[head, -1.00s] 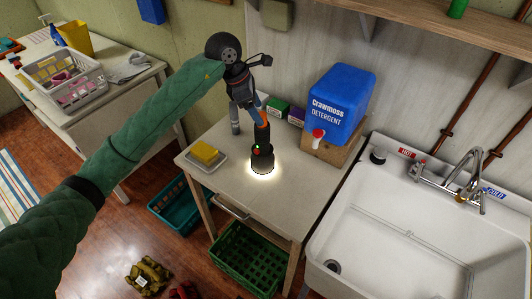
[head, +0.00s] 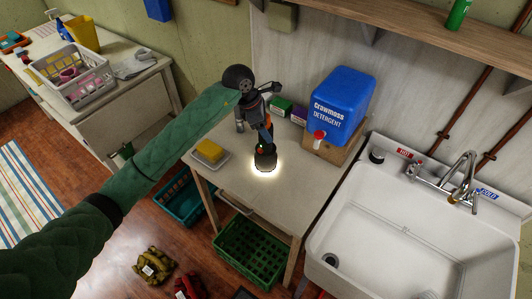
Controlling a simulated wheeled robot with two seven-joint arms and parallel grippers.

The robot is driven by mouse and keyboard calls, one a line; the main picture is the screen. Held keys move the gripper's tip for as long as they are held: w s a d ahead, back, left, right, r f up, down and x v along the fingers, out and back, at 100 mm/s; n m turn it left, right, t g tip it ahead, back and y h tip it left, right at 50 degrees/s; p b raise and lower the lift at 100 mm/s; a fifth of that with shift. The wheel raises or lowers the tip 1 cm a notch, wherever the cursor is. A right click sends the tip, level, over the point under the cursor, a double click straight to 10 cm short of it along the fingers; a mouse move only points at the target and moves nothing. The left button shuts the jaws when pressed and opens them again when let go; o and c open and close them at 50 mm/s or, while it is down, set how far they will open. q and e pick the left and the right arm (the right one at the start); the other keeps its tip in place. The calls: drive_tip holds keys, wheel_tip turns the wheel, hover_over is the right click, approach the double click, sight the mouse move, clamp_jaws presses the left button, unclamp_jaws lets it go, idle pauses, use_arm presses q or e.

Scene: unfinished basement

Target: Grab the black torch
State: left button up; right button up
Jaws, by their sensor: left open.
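The black torch (head: 265,160) stands head-down on the small light table, its lens end glowing on the tabletop. A green spot and a red spot show on its side. My left gripper (head: 267,133) is above it, pointing down, with its jaws open at the torch's upper end. The gripper hides most of the torch's handle. I cannot tell whether the fingers touch it. My right gripper is not in view.
A grey cylinder (head: 240,125) stands close left of the gripper. A yellow sponge (head: 209,150) sits in a dish at the left. Small green (head: 281,107) and purple boxes and a blue detergent jug (head: 341,105) stand behind and right. The table front is clear.

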use_arm(q)
drive_tip(key=shift+c, duration=0.2)
clamp_jaws()
idle(0.3)
